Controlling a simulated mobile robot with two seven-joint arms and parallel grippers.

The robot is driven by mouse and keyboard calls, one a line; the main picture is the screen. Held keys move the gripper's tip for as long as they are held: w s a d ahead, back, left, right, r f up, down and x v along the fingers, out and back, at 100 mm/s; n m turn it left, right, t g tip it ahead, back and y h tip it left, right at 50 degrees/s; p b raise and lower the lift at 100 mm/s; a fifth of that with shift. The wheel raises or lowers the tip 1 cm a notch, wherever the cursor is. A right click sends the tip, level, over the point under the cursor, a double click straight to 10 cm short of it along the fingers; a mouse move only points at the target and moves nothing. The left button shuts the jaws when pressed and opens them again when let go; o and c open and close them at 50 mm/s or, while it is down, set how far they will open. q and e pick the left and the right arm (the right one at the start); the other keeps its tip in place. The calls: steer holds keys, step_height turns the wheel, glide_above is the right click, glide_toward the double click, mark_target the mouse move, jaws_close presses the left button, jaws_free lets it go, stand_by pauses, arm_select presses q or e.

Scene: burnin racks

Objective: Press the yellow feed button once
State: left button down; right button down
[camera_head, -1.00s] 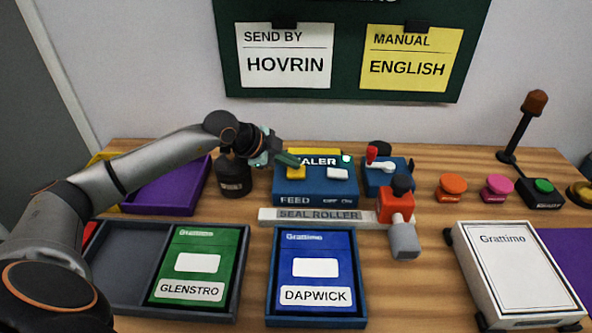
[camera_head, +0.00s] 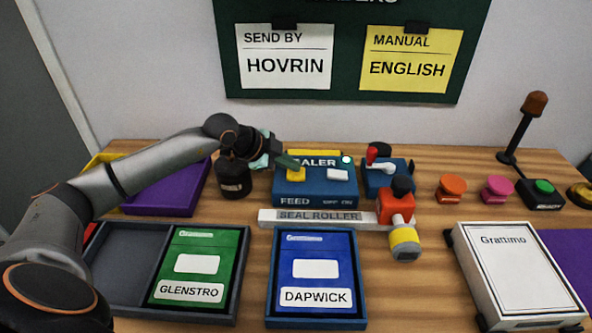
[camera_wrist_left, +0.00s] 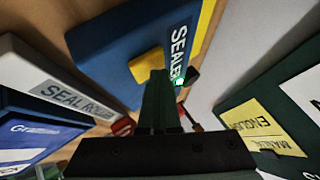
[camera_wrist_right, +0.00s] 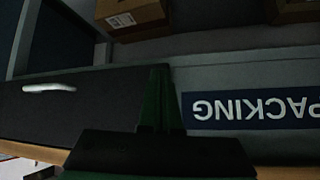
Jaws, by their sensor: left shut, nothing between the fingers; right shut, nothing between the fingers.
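The yellow feed button (camera_head: 296,174) sits on top of the blue sealer box (camera_head: 314,200), above the word FEED. It also shows in the left wrist view (camera_wrist_left: 146,64), partly hidden by my fingers. My left gripper (camera_head: 288,161) is shut and empty, its green fingertips at the button's upper edge in the head view. In the left wrist view my left fingers (camera_wrist_left: 158,82) overlap the button; I cannot tell whether they touch it. My right gripper (camera_wrist_right: 158,80) is shut and empty, away from the button, and out of the head view.
A white switch (camera_head: 337,174) and a lit green lamp (camera_head: 347,160) are close by on the sealer. The seal roller bar (camera_head: 318,217) lies in front.

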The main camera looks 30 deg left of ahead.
mark_target(291, 173)
arm_select(q)
steer(key=shift+r+p, duration=0.6)
steer(key=shift+r, duration=0.2)
steer(key=shift+r, duration=0.1)
steer(key=shift+r+p, duration=2)
steer(key=shift+r, duration=0.4)
steer(key=shift+r, duration=0.1)
